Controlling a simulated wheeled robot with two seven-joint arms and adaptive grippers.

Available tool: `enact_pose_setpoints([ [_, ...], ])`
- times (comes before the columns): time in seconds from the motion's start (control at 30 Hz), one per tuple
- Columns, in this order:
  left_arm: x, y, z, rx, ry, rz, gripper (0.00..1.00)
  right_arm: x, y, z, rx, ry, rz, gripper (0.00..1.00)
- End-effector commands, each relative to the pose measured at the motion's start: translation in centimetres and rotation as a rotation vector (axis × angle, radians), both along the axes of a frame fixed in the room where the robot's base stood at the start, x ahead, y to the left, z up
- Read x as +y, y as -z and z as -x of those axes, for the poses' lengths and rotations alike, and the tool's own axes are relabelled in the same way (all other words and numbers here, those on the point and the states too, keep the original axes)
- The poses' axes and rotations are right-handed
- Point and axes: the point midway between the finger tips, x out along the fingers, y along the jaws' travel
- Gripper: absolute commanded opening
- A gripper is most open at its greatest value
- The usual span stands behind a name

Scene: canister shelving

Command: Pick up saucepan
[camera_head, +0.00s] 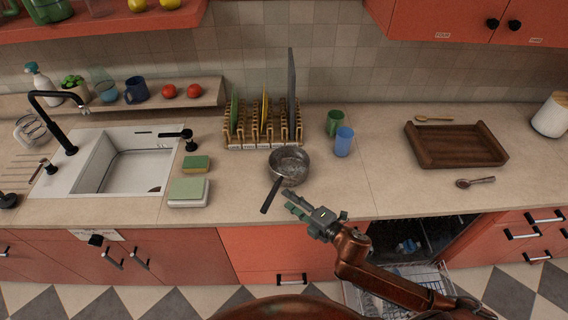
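A grey metal saucepan (290,160) stands upright on the counter in front of the dish rack. Its dark handle points toward the front left and ends near the counter's front edge. My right gripper (288,203) is just to the right of the handle's end, near the front edge. Its two fingers point left and look spread, with nothing between them. It appears apart from the handle. My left gripper is out of view.
A wooden dish rack (262,132) with plates is behind the saucepan. A green cup (334,122) and a blue cup (344,142) stand to its right, sponges (195,164) and the sink to its left. A wooden tray (455,160) lies farther right. The dishwasher (405,280) is open below.

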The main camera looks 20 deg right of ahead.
Motion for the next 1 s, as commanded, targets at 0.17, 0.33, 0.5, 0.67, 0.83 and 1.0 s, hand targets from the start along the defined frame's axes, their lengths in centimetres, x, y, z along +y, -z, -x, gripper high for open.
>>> enact_pose_setpoints([
  [0.17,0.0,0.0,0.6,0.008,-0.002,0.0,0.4,0.5,0.1,-1.2,-0.005,-0.001,0.001,0.37],
  [0.33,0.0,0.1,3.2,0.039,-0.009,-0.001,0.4,0.9,0.5,-2.6,-0.004,0.006,0.002,0.37],
  [0.5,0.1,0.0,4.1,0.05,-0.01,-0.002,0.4,2.2,0.8,-4.7,-0.004,0.007,0.0,0.37],
  [0.67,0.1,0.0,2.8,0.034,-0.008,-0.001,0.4,2.9,1.3,-6.3,-0.003,0.007,0.001,0.37],
  [0.83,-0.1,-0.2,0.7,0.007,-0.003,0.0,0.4,3.2,1.4,-6.7,-0.002,0.004,0.002,0.37],
  [1.0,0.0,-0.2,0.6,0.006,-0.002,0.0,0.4,3.3,1.5,-6.7,-0.002,0.003,0.002,0.34],
])
